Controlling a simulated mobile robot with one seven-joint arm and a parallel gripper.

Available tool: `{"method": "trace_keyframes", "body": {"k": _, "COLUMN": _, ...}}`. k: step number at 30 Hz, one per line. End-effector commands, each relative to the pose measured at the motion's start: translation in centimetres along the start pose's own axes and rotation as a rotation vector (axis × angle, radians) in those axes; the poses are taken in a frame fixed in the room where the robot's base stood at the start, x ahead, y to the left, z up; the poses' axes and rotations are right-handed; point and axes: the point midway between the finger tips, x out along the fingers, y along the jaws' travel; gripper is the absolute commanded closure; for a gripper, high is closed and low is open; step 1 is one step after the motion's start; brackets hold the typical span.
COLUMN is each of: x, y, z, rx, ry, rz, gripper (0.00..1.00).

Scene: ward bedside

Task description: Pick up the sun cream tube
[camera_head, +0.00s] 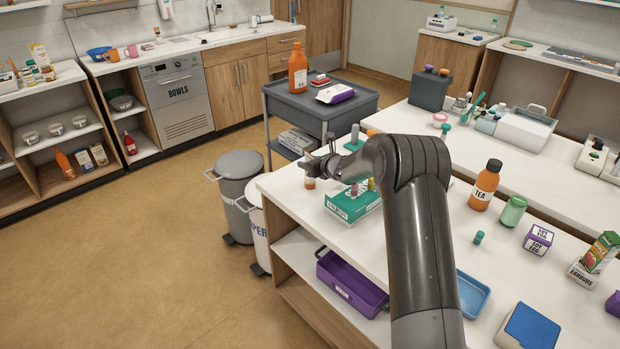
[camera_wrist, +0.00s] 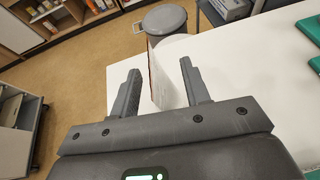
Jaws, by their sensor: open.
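My gripper (camera_head: 318,168) is open above the far left corner of the white counter (camera_head: 291,190). In the wrist view, a thin white upright piece with a brownish edge (camera_wrist: 158,82) stands between the open fingers (camera_wrist: 160,70), apart from both. It may be the sun cream tube seen nearly edge-on; no label shows. In the head view, a small orange-brown and white item (camera_head: 310,183) shows just below the fingers, probably the same thing, mostly hidden by my gripper.
A green-and-white box (camera_head: 352,205) stands close to the right of my gripper. A tea bottle (camera_head: 485,185) and a green jar (camera_head: 512,211) stand farther right. A dark cart (camera_head: 345,110) is behind.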

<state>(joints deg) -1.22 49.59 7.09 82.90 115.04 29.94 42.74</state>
Motion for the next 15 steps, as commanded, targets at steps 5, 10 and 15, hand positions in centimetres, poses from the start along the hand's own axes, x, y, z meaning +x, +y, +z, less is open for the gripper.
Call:
{"method": "trace_keyframes", "body": {"k": 5, "x": -0.03, "y": 0.0, "z": -0.01, "rx": 0.0, "ry": 0.0, "rz": 0.0, "gripper": 0.64}}
{"method": "trace_keyframes", "body": {"k": 10, "x": -0.04, "y": 0.0, "z": -0.01, "rx": 0.0, "ry": 0.0, "rz": 0.0, "gripper": 0.78}}
{"method": "trace_keyframes", "body": {"k": 15, "x": -0.04, "y": 0.0, "z": -0.02, "rx": 0.0, "ry": 0.0, "rz": 0.0, "gripper": 0.92}}
